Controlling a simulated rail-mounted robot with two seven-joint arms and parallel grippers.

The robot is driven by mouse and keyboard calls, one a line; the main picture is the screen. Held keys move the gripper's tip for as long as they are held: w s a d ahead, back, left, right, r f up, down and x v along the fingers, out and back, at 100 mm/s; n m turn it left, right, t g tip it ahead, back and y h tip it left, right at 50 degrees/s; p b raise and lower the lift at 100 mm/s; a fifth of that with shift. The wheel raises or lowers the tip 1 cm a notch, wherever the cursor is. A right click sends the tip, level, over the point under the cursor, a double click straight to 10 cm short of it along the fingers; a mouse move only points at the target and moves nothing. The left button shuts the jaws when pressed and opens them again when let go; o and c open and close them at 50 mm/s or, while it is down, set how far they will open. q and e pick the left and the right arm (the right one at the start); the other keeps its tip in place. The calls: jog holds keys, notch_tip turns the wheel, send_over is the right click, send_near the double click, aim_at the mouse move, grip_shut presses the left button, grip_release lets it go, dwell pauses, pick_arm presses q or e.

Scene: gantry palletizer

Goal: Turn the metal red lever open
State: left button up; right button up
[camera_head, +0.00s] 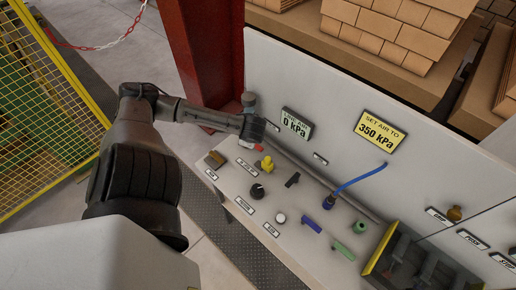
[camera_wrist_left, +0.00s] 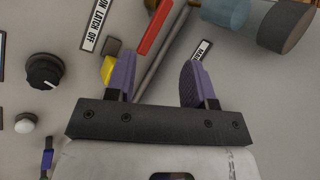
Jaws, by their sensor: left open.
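The red lever (camera_wrist_left: 153,28) shows in the left wrist view as a slanted red bar at the top, just beyond the purple fingers. In the head view only a small red piece of the lever (camera_head: 258,148) shows beside the end of my left arm. My left gripper (camera_wrist_left: 158,68) is open, with its two purple fingers apart. The lever lies past the fingertips, toward the left finger, and is not gripped. Whether a finger touches it I cannot tell. My right gripper is in neither view.
The panel holds a black knob (camera_head: 257,191), a yellow valve (camera_head: 267,164), a blue hose (camera_head: 360,179) and a green fitting (camera_head: 360,226). A metal pipe (camera_wrist_left: 165,50) runs behind the fingers. A grey-blue cylinder (camera_wrist_left: 226,12) stands at the upper right.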

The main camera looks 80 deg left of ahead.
aim_at(258, 146)
pick_arm(q)
jog(key=w+a+r+g+h, duration=0.1)
jog(key=w+a+r+h, duration=0.25)
jog(key=a, duration=0.25)
jog(key=f+m+h+b, duration=0.1)
jog(key=f, duration=0.4)
jog(key=d+f+m+h+b, duration=0.1)
jog(key=f+m+b, duration=0.1)
jog(key=f, duration=0.2)
jog(key=w+f+m+t+h+b, duration=0.1)
jog(key=f+m, duration=0.1)
jog(key=f, duration=0.3)
jog(key=shift+d+f+b, duration=0.3)
jog(key=shift+d+b, duration=0.1)
jog(key=shift+f, duration=0.7)
grip_shut()
